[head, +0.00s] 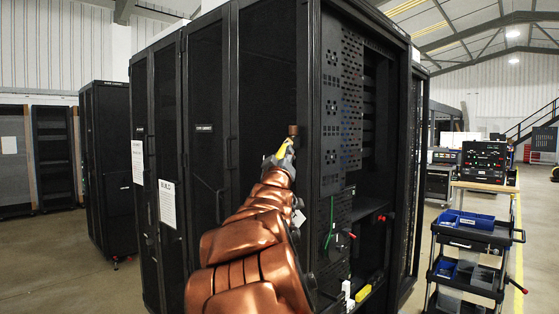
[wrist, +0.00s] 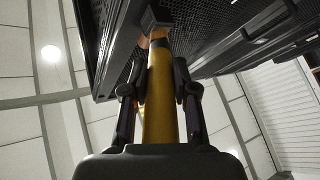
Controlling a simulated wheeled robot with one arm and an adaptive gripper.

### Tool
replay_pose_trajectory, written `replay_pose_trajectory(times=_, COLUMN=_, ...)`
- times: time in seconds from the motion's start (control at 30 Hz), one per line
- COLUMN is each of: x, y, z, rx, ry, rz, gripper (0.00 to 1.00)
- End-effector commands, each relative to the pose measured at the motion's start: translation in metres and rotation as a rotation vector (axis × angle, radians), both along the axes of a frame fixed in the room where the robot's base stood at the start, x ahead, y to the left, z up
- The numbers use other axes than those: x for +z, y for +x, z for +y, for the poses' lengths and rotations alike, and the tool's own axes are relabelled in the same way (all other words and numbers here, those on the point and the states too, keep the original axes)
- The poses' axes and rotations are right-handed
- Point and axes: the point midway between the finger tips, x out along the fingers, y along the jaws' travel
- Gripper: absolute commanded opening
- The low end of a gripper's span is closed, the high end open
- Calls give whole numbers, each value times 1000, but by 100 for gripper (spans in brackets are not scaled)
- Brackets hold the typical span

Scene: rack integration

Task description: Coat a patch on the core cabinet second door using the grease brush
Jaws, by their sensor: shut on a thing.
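My gripper (head: 283,157) is raised in front of the row of tall black cabinets and is shut on the grease brush. In the wrist view my gripper (wrist: 160,92) has a dark finger on each side of the brush's yellow handle (wrist: 158,120). The brush's dark head (wrist: 157,20) points away from me, close to a black mesh door (wrist: 105,30). I cannot tell whether it touches. In the head view the brush's brownish end (head: 293,130) shows against the cabinet door (head: 267,75), beside the open rack's edge. A small label (head: 204,128) on the neighbouring panel is too small to read surely.
An open rack (head: 340,100) with perforated panels stands just right of my gripper. A cart (head: 470,240) with blue bins stands at the right, before a bench with equipment (head: 484,162). Another black cabinet (head: 108,170) stands at the left. Floor (head: 80,260) is clear at the left.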

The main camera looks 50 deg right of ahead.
Motion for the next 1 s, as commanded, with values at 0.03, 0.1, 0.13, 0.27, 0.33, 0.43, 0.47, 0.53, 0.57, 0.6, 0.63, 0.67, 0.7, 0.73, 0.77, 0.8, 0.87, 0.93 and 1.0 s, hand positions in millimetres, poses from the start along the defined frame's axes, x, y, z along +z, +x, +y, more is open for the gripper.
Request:
replay_pose_trajectory(times=0.03, x=-1, y=-5, z=1, rx=-1, ry=-1, rz=-1, gripper=0)
replay_pose_trajectory(times=0.1, x=0, y=-9, z=1, rx=-1, ry=-2, rz=-2, gripper=0)
replay_pose_trajectory(times=0.13, x=0, y=-11, z=2, rx=-1, ry=-2, rz=-2, gripper=0)
replay_pose_trajectory(times=0.27, x=1, y=-15, z=2, rx=1, ry=-3, rz=-1, gripper=0)
replay_pose_trajectory(times=0.33, x=2, y=-16, z=2, rx=0, ry=-3, rz=-1, gripper=0)
replay_pose_trajectory(times=0.43, x=3, y=-16, z=1, rx=1, ry=-2, rz=0, gripper=0)
replay_pose_trajectory(times=0.47, x=3, y=-16, z=1, rx=1, ry=-2, rz=0, gripper=0)
replay_pose_trajectory(times=0.53, x=2, y=-15, z=1, rx=1, ry=-2, rz=1, gripper=0)
replay_pose_trajectory(times=0.57, x=2, y=-14, z=1, rx=1, ry=-2, rz=1, gripper=0)
replay_pose_trajectory(times=0.6, x=3, y=-12, z=1, rx=1, ry=-2, rz=1, gripper=0)
replay_pose_trajectory(times=0.63, x=3, y=-11, z=1, rx=2, ry=-1, rz=2, gripper=0)
replay_pose_trajectory(times=0.67, x=3, y=-9, z=0, rx=2, ry=-1, rz=2, gripper=0)
replay_pose_trajectory(times=0.7, x=3, y=-7, z=0, rx=1, ry=0, rz=2, gripper=0)
replay_pose_trajectory(times=0.73, x=3, y=-5, z=0, rx=1, ry=1, rz=1, gripper=0)
replay_pose_trajectory(times=0.77, x=3, y=-2, z=-1, rx=2, ry=2, rz=2, gripper=0)
replay_pose_trajectory(times=0.8, x=3, y=1, z=-1, rx=1, ry=1, rz=3, gripper=0)
replay_pose_trajectory(times=0.87, x=3, y=5, z=0, rx=2, ry=0, rz=3, gripper=0)
replay_pose_trajectory(times=0.93, x=4, y=10, z=-1, rx=2, ry=-1, rz=2, gripper=0)
replay_pose_trajectory(times=1.0, x=5, y=15, z=0, rx=2, ry=-2, rz=1, gripper=0)
